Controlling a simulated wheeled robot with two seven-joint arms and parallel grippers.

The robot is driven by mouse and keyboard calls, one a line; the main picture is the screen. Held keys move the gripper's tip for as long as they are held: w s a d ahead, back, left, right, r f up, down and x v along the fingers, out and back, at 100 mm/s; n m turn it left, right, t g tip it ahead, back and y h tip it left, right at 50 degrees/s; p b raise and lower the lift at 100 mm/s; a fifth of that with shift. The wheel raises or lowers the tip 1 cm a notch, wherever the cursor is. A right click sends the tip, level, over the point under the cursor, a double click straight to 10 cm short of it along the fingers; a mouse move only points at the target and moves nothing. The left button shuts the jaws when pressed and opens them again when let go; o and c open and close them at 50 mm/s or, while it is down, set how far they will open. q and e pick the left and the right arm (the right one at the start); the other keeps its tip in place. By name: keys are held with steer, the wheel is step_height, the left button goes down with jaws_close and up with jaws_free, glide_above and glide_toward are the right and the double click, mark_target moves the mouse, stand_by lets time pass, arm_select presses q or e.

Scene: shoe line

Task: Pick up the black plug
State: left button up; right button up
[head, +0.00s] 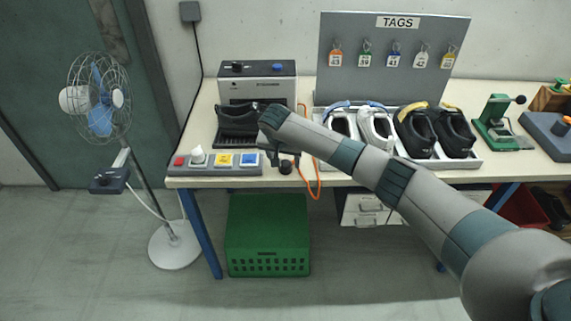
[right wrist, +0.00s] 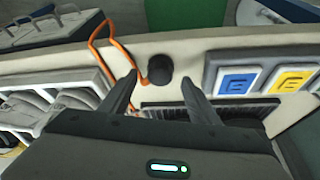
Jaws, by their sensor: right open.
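The black plug (right wrist: 160,70) is on the bench near its front edge, with an orange cord (right wrist: 120,48) running from it. In the head view the plug (head: 286,167) shows just below my right gripper (head: 284,157). My right gripper is open; in the right wrist view its two fingertips (right wrist: 158,82) point toward the plug, which appears between and just beyond them. I cannot tell whether they touch it. My left gripper is not in view.
A socket strip (head: 218,170) with red, white, yellow and blue positions lies left of the plug. A grey machine (head: 257,84) holding a black shoe (head: 238,118) stands behind. A shoe tray (head: 470,161) is to the right. A green crate (head: 267,240) sits below the bench.

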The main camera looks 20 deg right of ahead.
steer(key=shift+x, duration=1.25)
steer(key=c, duration=1.2)
